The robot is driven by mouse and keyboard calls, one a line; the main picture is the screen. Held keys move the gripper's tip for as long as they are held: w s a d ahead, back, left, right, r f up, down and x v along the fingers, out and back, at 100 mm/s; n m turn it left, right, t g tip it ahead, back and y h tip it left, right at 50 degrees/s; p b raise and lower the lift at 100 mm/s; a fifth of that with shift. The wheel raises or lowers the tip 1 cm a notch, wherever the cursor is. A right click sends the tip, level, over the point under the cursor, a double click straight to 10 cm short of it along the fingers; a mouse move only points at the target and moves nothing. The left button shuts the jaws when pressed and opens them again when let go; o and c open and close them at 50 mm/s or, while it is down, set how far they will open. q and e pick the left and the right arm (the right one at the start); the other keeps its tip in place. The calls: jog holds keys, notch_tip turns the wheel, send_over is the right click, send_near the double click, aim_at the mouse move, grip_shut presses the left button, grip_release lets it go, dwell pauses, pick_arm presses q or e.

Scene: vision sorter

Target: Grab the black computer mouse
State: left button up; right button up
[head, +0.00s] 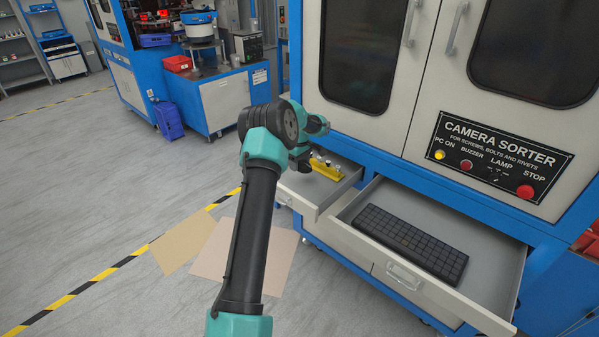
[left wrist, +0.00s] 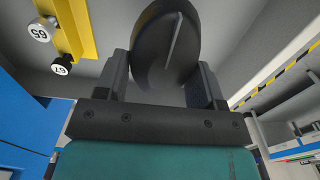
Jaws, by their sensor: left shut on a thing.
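The black computer mouse (left wrist: 166,45) shows at the top middle of the left wrist view, with a thin line along its upper surface. My left gripper (left wrist: 163,82) is shut on it, one finger on each side. In the head view my left gripper (head: 303,162) is over the smaller open drawer (head: 315,193), just left of a yellow block. The mouse is mostly hidden there by my arm. I cannot tell whether the mouse still touches the drawer floor. My right gripper is in neither view.
The yellow block (head: 326,168), with round numbered pieces, lies in the same drawer. A black keyboard (head: 410,240) lies in the larger open drawer to the right. The blue and white camera sorter cabinet (head: 412,97) stands behind. Open floor (head: 110,200) lies to the left.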

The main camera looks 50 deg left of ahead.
pick_arm(q)
jog(key=shift+r, duration=1.65)
